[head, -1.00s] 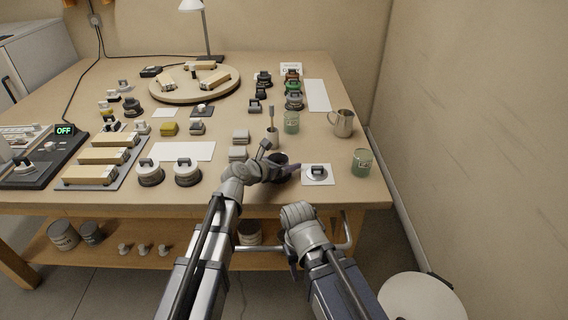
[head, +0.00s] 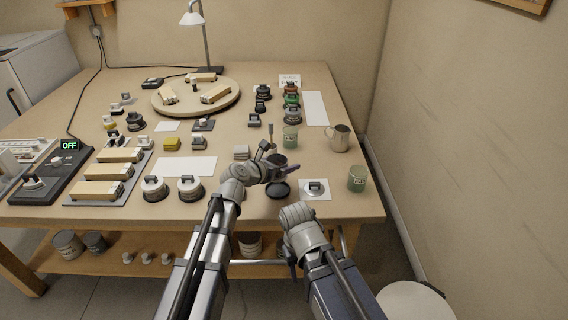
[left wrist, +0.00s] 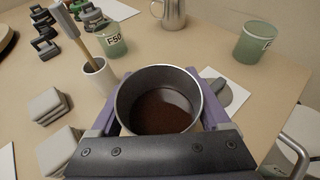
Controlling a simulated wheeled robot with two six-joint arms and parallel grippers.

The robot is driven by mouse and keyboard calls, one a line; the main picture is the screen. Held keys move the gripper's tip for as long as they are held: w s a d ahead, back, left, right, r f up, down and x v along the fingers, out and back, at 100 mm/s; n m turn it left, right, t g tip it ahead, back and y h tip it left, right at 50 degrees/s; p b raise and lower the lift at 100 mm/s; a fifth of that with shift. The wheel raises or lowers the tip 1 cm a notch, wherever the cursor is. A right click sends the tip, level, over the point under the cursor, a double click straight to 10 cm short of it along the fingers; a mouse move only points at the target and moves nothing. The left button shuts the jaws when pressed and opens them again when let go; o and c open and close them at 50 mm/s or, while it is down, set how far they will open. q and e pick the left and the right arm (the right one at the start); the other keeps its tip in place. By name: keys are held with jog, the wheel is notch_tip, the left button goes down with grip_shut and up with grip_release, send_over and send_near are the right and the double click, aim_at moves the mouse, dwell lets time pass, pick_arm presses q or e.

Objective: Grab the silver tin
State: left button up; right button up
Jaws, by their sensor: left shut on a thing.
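The silver tin (left wrist: 133,78) is an open round metal can with brown contents, seen from above in the left wrist view. In the head view it looks dark (head: 277,160). My left gripper (head: 284,169) is shut on it, with a purple finger at either side of the tin in the left wrist view. The tin is upright and appears raised above the table, over a dark round disc (head: 278,190). My right arm is at the table's front edge, and its gripper (head: 292,262) is mostly hidden, so its jaws cannot be read.
A white card with a grey-handled piece (head: 315,189) lies right of the disc. Green glasses (head: 357,178) and a metal jug (head: 339,138) stand to the right. A white cup with a brush (left wrist: 95,78) and grey blocks (left wrist: 50,106) are close left of the tin.

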jog(key=shift+r+p, duration=1.4)
jog(key=shift+r, duration=0.4)
